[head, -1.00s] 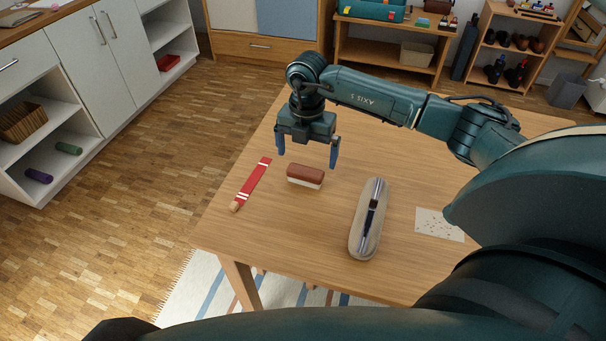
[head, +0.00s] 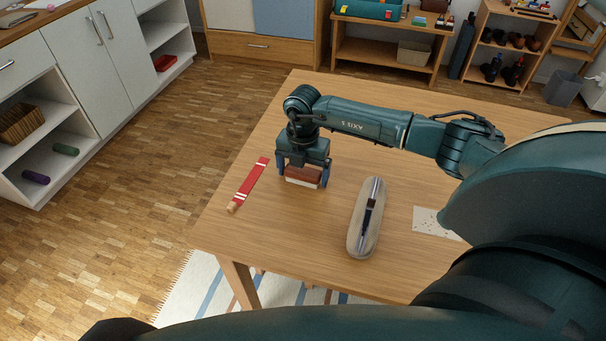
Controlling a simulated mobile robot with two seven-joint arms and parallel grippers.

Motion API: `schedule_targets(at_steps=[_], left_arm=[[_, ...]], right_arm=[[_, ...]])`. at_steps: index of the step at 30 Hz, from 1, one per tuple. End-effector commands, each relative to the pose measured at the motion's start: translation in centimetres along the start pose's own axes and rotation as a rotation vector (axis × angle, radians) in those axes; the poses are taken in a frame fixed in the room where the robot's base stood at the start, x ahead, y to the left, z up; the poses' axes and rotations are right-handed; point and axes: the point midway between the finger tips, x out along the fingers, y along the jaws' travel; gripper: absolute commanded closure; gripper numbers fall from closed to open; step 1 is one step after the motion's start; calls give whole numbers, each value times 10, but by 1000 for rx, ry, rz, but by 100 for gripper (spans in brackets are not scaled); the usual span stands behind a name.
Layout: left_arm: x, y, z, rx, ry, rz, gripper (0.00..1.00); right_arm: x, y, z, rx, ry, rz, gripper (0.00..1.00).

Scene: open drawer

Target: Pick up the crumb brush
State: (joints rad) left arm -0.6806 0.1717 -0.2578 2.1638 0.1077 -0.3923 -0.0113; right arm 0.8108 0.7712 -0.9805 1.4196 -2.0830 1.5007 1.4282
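The crumb brush (head: 304,174), with a reddish-brown back and pale bristles below, lies on the wooden table (head: 300,232). My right gripper (head: 303,178) is lowered over it from above, its blue fingers standing at the two ends of the brush. The fingers look open, with the brush between them; whether they touch it is too small to tell. The palm hides part of the brush's top. My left gripper is not in view.
A red strip with white bands (head: 250,184) lies just left of the brush. An oval beige tray (head: 356,240) with a dark, slim item in it lies to the right. A white card with crumbs (head: 432,222) lies further right. The table's front is clear.

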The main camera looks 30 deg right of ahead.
Motion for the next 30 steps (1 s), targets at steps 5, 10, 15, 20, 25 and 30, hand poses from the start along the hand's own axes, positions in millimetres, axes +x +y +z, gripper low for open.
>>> schedule_targets(at_steps=[5, 10, 15, 20, 25, 30], left_arm=[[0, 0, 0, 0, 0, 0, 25], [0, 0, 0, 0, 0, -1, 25], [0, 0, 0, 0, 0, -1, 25], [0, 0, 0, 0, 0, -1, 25], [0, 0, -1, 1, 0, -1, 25], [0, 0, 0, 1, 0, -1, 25]], right_arm=[[0, 0, 0, 0, 0, 0, 25], [-1, 0, 0, 0, -1, 0, 39], [-1, 0, 0, 0, -1, 1, 42], [-8, 0, 1, 0, -2, 2, 42], [-36, 1, 1, 0, -3, 4, 42], [-71, 0, 1, -1, -3, 4, 42]])
